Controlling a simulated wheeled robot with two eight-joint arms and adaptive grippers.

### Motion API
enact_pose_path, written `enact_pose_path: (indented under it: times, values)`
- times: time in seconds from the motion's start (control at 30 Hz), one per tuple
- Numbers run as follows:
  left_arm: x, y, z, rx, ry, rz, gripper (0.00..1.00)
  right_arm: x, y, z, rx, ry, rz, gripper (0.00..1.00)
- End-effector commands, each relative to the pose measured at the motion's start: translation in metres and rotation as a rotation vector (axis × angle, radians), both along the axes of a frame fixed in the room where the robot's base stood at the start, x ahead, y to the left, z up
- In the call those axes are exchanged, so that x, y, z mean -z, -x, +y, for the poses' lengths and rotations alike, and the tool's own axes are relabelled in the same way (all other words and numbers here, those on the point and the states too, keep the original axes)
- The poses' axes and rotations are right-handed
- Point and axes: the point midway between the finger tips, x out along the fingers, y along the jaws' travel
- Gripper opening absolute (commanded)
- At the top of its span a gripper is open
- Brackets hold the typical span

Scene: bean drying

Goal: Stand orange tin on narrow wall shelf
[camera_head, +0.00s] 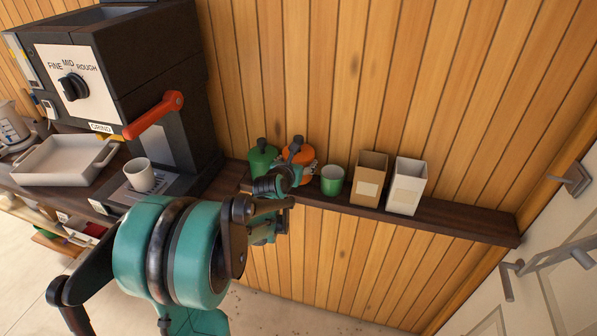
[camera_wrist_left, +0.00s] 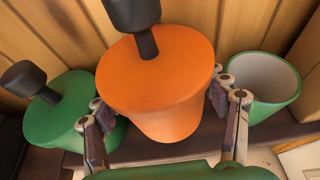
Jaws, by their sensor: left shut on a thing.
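The orange tin (camera_head: 297,153) with a dark knob is at the narrow wall shelf (camera_head: 455,219), between a green tin (camera_head: 262,158) and a green cup (camera_head: 332,180). In the left wrist view the orange tin (camera_wrist_left: 158,80) fills the middle, looking upright. My left gripper (camera_wrist_left: 163,118) is shut on it, one finger on each side. In the head view my left arm hides the tin's lower part. Whether its base touches the shelf (camera_wrist_left: 150,152) cannot be told. My right gripper is not in view.
The green tin (camera_wrist_left: 70,110) and green cup (camera_wrist_left: 262,85) stand close on either side of the fingers. A brown box (camera_head: 369,178) and white box (camera_head: 406,186) stand farther right. The shelf's right end is bare. A large grinder (camera_head: 120,80) stands at left.

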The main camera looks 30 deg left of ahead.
Motion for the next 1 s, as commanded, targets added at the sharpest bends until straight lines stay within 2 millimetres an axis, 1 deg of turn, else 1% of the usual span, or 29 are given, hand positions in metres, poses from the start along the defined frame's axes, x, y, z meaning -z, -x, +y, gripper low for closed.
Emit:
enact_pose_path:
  times: [0.03, 0.1, 0.17, 0.4, 0.53, 0.57, 0.6, 0.63, 1.0]
  values:
    - [0.01, 0.0, 0.0, 0.0, 0.0, -0.001, 0.33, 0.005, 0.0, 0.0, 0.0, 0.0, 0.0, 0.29]
    - [0.022, 0.0, 0.0, 0.0, 0.0, -0.001, 0.33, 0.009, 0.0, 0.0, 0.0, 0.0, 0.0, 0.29]
    - [0.029, 0.0, 0.0, 0.0, 0.0, -0.001, 0.33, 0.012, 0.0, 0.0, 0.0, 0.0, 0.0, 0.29]
    - [0.03, 0.0, 0.0, 0.0, 0.0, -0.001, 0.33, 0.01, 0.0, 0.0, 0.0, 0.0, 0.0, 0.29]
    - [0.034, 0.0, 0.0, 0.0, 0.0, -0.001, 0.33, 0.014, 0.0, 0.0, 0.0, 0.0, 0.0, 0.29]
    - [0.034, 0.0, 0.0, 0.0, 0.0, 0.0, 0.75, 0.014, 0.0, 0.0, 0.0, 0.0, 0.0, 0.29]
    - [0.033, 0.0, 0.0, 0.0, 0.0, 0.0, 0.86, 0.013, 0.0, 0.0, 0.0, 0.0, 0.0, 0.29]
    - [0.033, 0.0, 0.0, 0.0, 0.0, 0.0, 0.93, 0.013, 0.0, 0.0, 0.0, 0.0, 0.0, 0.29]
    - [0.031, 0.0, 0.0, 0.0, 0.0, 0.0, 0.93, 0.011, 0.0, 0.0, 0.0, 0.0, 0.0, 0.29]
